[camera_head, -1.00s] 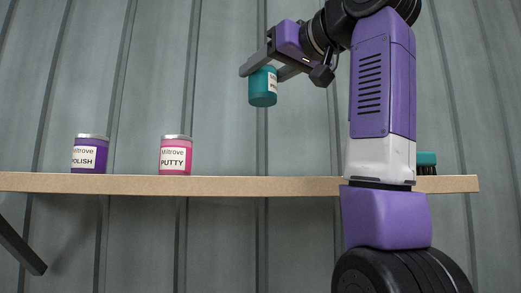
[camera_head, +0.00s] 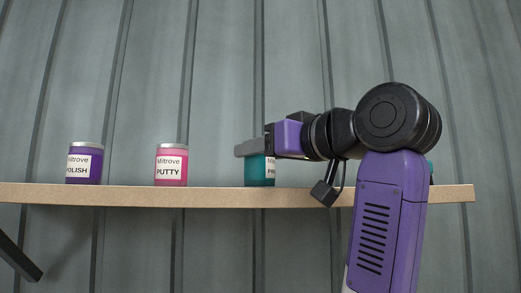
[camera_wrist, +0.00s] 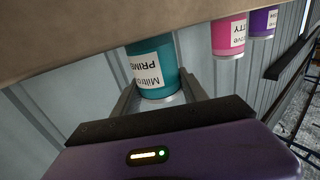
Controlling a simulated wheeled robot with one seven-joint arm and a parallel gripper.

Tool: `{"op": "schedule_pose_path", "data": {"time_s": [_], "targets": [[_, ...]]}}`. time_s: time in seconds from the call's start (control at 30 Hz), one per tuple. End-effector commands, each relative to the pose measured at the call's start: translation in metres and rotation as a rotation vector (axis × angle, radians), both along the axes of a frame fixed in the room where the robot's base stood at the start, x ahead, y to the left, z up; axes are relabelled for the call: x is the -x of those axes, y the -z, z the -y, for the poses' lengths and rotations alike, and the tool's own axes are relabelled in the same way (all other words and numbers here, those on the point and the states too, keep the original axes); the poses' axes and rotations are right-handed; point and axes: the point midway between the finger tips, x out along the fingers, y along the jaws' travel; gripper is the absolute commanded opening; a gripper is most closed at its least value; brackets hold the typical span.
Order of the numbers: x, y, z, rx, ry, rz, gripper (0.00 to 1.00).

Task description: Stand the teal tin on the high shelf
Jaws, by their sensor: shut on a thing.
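The teal tin (camera_head: 259,172) is upright at the high shelf (camera_head: 225,196), to the right of the pink tin. Its base meets the line of the shelf top, but I cannot tell whether it bears on the board. My gripper (camera_head: 253,148) is shut on the teal tin near its top, reaching in from the right. In the wrist view, the teal tin (camera_wrist: 155,68) sits between the two fingers (camera_wrist: 160,98), with its white "PRIME" label partly in sight. The gripper hides the tin's top in the head view.
A pink putty tin (camera_head: 171,166) and a purple polish tin (camera_head: 85,164) stand on the shelf to the left, with clear gaps between them. A sliver of a teal item (camera_head: 430,170) shows behind my arm at right. A ribbed metal wall (camera_head: 220,70) stands behind.

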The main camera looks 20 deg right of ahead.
Motion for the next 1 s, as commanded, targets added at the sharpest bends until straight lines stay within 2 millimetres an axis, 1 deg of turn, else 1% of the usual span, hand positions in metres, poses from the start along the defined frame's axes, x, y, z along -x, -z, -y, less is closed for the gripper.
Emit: {"op": "schedule_pose_path", "data": {"time_s": [0.37, 0.4, 0.47, 0.5, 0.87, 0.93, 1.0], "targets": [[0.0, 0.004, 0.0, 0.0, 0.0, 0.002, 0.04], [0.0, 0.005, 0.0, 0.001, 0.0, 0.001, 0.53], [0.0, 0.004, 0.0, 0.001, 0.0, 0.001, 0.64], [0.0, 0.004, 0.0, 0.001, 0.0, 0.001, 0.72], [0.0, 0.001, 0.0, 0.001, 0.0, 0.001, 0.72], [0.004, 0.002, 0.001, 0.0, 0.001, 0.003, 0.72], [0.012, 0.003, 0.004, 0.001, 0.002, 0.003, 0.72]]}}
